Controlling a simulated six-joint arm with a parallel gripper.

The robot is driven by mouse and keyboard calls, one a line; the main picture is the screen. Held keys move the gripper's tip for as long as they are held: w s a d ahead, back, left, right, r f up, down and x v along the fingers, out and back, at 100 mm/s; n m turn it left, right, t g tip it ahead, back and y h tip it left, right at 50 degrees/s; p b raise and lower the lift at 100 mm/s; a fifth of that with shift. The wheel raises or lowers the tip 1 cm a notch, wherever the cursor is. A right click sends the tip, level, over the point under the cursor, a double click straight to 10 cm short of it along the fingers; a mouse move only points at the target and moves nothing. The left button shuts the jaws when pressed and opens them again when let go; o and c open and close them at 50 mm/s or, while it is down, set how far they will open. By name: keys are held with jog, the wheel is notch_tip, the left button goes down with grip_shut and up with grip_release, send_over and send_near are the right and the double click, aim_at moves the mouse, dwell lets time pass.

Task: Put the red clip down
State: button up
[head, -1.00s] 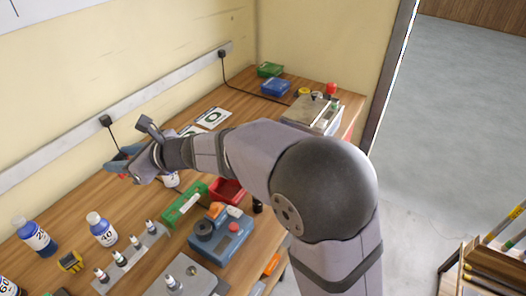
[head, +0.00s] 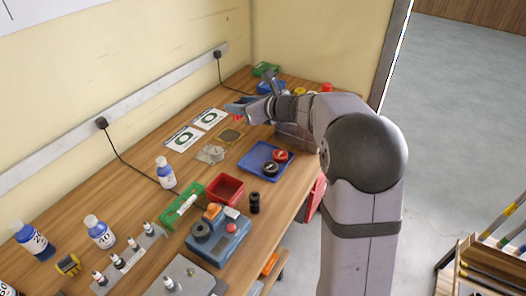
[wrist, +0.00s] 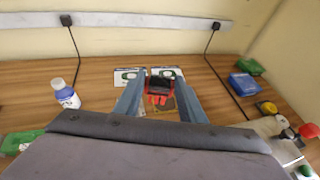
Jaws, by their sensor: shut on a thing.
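My gripper (head: 240,109) is shut on the red clip (wrist: 158,99), which shows between the two blue fingers in the wrist view, with a dark part on its far side. In the head view only a little red of the clip (head: 238,119) shows under the fingers. The gripper is held above the far middle of the wooden table, close to a tan square outline (head: 230,135). Whether the clip touches anything below cannot be told.
Two white cards with green rings (head: 183,139) lie left of the gripper. A blue tray (head: 250,163) holds red and black round parts. A red bin (head: 225,190), a green holder (head: 178,212) and a blue bottle (head: 165,172) stand nearer. A black cable (head: 128,163) runs down from the wall.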

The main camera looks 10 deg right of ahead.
jog(key=d+m+h, duration=0.1)
jog(key=d, duration=0.7)
jog(key=shift+t, duration=0.3)
jog(key=shift+w+a+f+p, duration=0.1)
jog(key=shift+f+p, duration=0.1)
jog(key=shift+f, duration=3.6)
jog(key=shift+w+a+f+p, duration=0.1)
jog(key=shift+f+p, duration=0.05)
jog(key=shift+f, duration=3.6)
jog(key=shift+f, duration=0.2)
jog(key=o, duration=1)
jog(key=shift+r, duration=0.15)
jog(key=shift+r, duration=0.15)
jog(key=shift+s+d, duration=0.25)
jog(key=shift+s, duration=0.05)
jog(key=b+v, duration=0.2)
jog(key=v, duration=0.9)
jog(key=shift+s+r+b, duration=0.2)
jog(key=shift+b, duration=0.2)
